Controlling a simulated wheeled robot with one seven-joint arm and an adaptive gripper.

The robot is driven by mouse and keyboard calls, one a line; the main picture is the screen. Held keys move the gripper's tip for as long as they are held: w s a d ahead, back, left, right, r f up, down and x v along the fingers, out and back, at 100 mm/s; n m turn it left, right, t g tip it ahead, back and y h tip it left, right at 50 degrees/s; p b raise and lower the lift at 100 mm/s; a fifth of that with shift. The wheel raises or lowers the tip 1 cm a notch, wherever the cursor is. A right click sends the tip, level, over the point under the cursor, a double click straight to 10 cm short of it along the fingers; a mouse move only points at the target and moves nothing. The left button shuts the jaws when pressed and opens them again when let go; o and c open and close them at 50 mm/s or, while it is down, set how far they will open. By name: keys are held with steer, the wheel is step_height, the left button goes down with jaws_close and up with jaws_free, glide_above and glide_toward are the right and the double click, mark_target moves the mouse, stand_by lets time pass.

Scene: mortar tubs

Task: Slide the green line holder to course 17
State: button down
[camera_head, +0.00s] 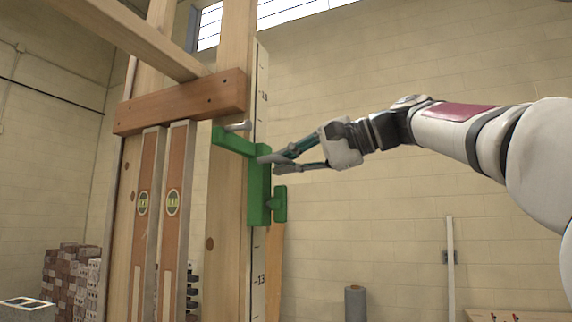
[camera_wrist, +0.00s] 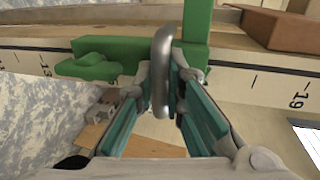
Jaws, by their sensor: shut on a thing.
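In the wrist view the holder (camera_wrist: 195,30) is just beyond my fingers (camera_wrist: 175,85). A grey rounded bar (camera_wrist: 162,70) stands in front of them. The exact contact is hidden.
A brown wooden block (camera_head: 180,102) crosses the post above the holder. Two spirit levels (camera_head: 147,215) stand left of the post. Stacked bricks (camera_head: 70,278) are at the lower left, and a grey roll (camera_head: 355,303) stands at the bottom.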

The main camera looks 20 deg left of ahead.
steer(key=c, duration=1.7)
jaws_free()
steer(key=shift+o, duration=0.2)
steer(key=shift+d, duration=0.15)
steer(key=v, duration=1.1)
steer(key=shift+d+r, duration=0.15)
steer(key=shift+d, duration=0.25)
steer(key=shift+s, duration=0.1)
steer(key=s+d+f+t+h+b, duration=0.1)
steer(key=s+d+f+h, duration=0.4)
steer(key=f, duration=1)
steer(key=s+d+f+t+h+b, duration=0.1)
steer(key=s+d+f+t+h, duration=0.1)
steer(key=s+d+f+h, duration=0.3)
steer(key=s+d+f+t+h+b, duration=0.1)
steer(key=s+d+f+h, duration=0.4)
steer(key=f, duration=2.1)
steer(key=s+d, duration=0.5)
steer(key=d, duration=0.6)
steer(key=shift+s+f+n+t+h, duration=0.25)
steer(key=shift+f+n+t+h, duration=0.05)
steer(key=shift+f+n, duration=0.1)
